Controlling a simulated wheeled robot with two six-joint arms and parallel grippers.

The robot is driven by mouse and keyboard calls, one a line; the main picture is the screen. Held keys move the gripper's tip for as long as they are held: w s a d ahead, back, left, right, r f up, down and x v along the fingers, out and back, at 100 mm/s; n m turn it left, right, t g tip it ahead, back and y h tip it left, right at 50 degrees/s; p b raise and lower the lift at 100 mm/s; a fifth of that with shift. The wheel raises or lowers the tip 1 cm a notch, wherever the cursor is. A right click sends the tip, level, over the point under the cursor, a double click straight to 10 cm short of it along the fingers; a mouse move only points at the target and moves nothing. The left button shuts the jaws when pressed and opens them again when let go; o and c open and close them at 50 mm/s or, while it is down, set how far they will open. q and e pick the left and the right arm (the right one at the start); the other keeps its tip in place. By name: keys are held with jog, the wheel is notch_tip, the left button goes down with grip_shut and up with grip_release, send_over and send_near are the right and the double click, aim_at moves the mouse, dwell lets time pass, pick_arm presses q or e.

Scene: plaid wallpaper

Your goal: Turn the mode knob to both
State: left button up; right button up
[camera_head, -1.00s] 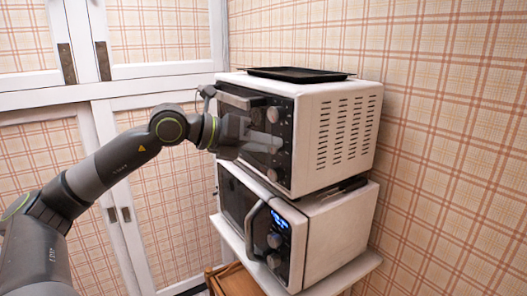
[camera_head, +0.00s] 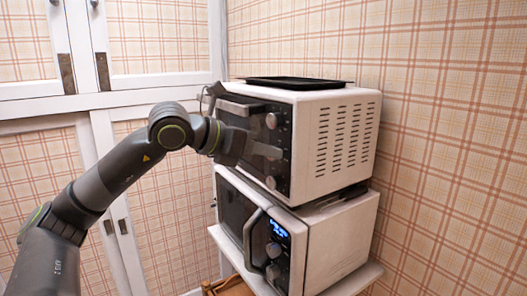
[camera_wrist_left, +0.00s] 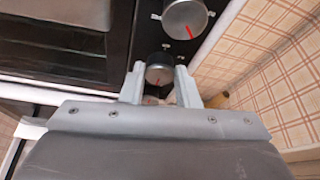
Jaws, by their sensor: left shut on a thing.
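A white toaster oven (camera_head: 335,140) with a black front stands on top of a microwave. Round silver knobs run down the right side of its front; the upper knob (camera_head: 271,121) and lower knob (camera_head: 271,183) show in the head view. My left gripper (camera_head: 270,151) is at the knob column between them and hides what it holds there. In the left wrist view its fingers (camera_wrist_left: 160,84) are on either side of a silver knob (camera_wrist_left: 158,70) with a red mark. Another knob (camera_wrist_left: 185,18) with a red mark sits above it. The labels are unreadable. My right gripper is out of view.
The white microwave (camera_head: 335,240) with a lit blue display stands below on a white shelf (camera_head: 360,277). A black tray (camera_head: 292,83) lies on top of the oven. White cabinet doors are at the left, and a plaid wall is close at the right.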

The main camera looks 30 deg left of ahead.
pick_arm(q)
jog(key=shift+f, duration=0.2)
jog(key=o, duration=1)
jog(key=shift+r, duration=0.1)
jog(key=shift+c, duration=0.2)
jog(key=shift+s+a, duration=0.1)
jog(key=b+v, duration=1.4)
jog(key=v, duration=0.3)
jog(key=shift+r, duration=0.15)
